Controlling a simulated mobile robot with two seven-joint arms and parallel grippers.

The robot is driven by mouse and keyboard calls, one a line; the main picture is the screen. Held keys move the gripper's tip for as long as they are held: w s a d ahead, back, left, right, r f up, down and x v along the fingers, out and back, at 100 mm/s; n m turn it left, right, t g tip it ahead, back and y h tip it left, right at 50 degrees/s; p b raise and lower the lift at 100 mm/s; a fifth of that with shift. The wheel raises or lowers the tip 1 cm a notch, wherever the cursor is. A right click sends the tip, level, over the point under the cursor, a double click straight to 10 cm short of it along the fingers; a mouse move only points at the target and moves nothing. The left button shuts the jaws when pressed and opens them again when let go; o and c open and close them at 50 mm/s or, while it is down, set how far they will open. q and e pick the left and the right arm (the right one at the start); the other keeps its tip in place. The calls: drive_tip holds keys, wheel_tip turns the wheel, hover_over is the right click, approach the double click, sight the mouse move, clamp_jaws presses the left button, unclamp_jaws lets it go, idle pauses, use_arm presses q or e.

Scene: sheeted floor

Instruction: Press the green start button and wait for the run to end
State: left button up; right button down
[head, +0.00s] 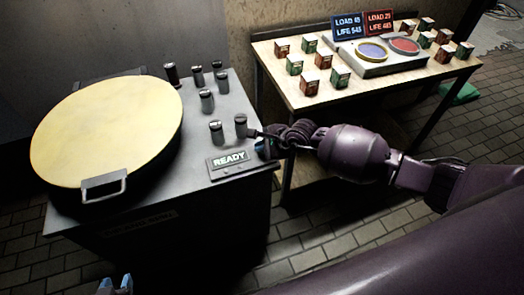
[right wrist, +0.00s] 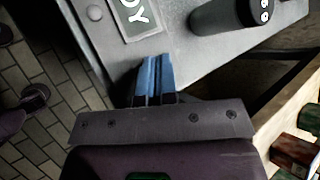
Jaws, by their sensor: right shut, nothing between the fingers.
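The grey machine (head: 165,225) stands at left with a large pale yellow round lid (head: 110,125). Its front right corner carries a lit display (head: 229,160) reading READY, partly seen in the right wrist view (right wrist: 138,14). No green button can be made out; my right gripper may hide it. My right gripper (head: 263,149) is beside the display's right end. In the right wrist view its blue fingers (right wrist: 155,80) are together, empty, over the machine's edge. My left gripper (head: 115,285) shows only two blue fingertips, a little apart, at the bottom edge.
Several dark cylinders (head: 207,100) stand on the machine right of the lid. A wooden table (head: 300,95) behind my right arm holds small red and green boxes (head: 295,64) and a two-pan scale (head: 373,66) with lit readouts. A green object (head: 460,93) lies on the tiled floor.

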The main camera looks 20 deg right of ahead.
sight(262, 153)
use_arm(q)
drive_tip(key=shift+s+f, duration=0.35)
drive_tip(key=shift+f, duration=0.05)
use_arm(e)
drive_tip(key=shift+f, duration=0.35)
use_arm(q)
drive_tip(key=shift+w+r, duration=0.1)
drive_tip(key=shift+w+r+p, duration=0.35)
drive_tip(key=shift+r+p, duration=0.1)
drive_tip(key=shift+r, duration=0.4)
use_arm(e)
drive_tip(key=shift+r, duration=0.8)
